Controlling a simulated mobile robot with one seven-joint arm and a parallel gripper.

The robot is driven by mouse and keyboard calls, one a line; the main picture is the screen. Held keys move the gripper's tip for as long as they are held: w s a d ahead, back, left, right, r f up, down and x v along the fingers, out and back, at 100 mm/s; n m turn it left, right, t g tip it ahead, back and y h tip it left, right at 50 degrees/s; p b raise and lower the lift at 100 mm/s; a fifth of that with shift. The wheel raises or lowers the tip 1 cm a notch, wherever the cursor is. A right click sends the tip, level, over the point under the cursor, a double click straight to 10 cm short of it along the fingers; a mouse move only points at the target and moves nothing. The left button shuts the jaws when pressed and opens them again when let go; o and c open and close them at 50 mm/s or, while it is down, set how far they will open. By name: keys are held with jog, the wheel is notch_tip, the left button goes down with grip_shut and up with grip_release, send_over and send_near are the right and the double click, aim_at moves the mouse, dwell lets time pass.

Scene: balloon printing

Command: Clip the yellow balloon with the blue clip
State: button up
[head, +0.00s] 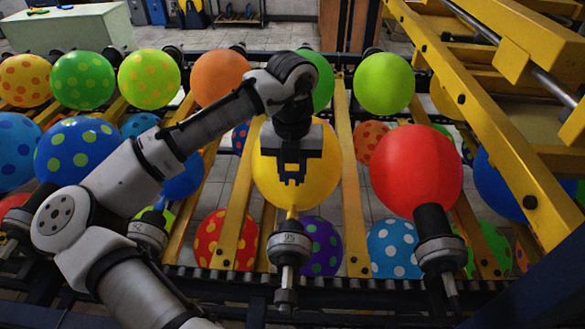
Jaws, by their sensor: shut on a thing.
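The yellow balloon (325,185) hangs neck down in the middle of the head view, its neck (291,213) running into a grey and black nozzle (289,245). My gripper (291,178) points down in front of the balloon, above its neck, and covers part of it. The gripper is shut on a small dark thing that looks to be the blue clip; its colour and outline are hard to tell against the dark fingers. I cannot tell whether it touches the balloon.
A red balloon (415,175) on its own nozzle stands close on the right. Dotted balloons, such as a blue one (75,150), hang around yellow rails. A yellow frame (480,110) slants across the right side. A pale green table (70,30) with small items stands back left.

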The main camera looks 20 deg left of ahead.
jog(key=b, duration=0.6)
send_over(293, 209)
jog(key=shift+f, duration=3.2)
notch_tip(293, 209, down, 3)
jog(key=b, duration=0.4)
jog(key=shift+w, duration=0.1)
jog(key=shift+r, duration=0.2)
jog(key=shift+p, duration=0.35)
jog(key=shift+p, duration=0.3)
jog(key=shift+f+b, duration=0.45)
jog(key=shift+f, duration=1.1)
jog(key=o, duration=0.9)
jog(key=shift+o, duration=0.2)
